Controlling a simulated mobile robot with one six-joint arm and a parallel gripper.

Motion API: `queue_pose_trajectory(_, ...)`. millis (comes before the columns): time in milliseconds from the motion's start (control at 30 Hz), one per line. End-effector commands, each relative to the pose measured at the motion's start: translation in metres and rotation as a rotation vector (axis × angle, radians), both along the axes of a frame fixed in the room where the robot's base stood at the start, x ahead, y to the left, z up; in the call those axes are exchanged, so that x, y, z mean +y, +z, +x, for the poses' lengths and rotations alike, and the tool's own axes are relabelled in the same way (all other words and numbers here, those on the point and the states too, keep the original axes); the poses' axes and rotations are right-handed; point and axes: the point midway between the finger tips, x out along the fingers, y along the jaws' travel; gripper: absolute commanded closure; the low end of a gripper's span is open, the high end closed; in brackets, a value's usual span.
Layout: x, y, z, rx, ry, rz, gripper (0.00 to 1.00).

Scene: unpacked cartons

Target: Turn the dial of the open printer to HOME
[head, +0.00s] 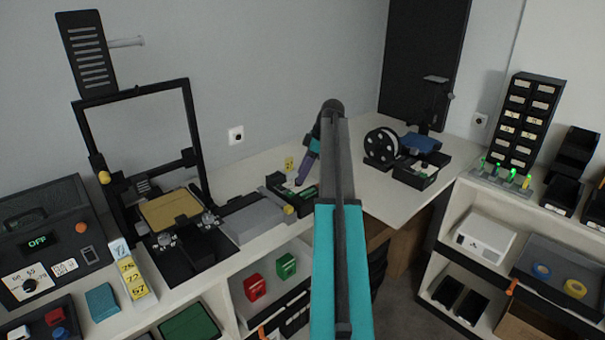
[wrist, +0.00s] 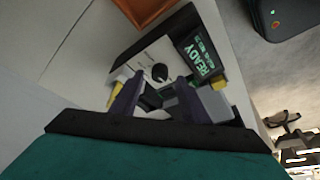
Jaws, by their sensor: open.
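The open-frame printer (head: 188,110) stands at the left of the bench with a tan bed (head: 170,209). A small black control box (head: 277,181) sits on the bench to its right, under my gripper (head: 303,180). In the wrist view, a box with a white panel (wrist: 142,62) has a round black dial (wrist: 160,72) and a green screen (wrist: 200,55) reading READY. The open, purple fingers of my gripper (wrist: 154,92) lie to either side of the space just below the dial, not closed on it. The dial's markings are too small to read.
Bare bench lies right of my gripper.

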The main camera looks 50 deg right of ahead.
Motion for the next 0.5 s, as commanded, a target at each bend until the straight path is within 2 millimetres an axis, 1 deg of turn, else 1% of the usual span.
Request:
queue_pose_trajectory(200, 0.005, -0.015, 0.005, 0.001, 0.0, 0.001, 0.59)
queue_pose_trajectory(500, 0.005, -0.018, 0.006, -0.001, 0.001, -0.001, 0.59)
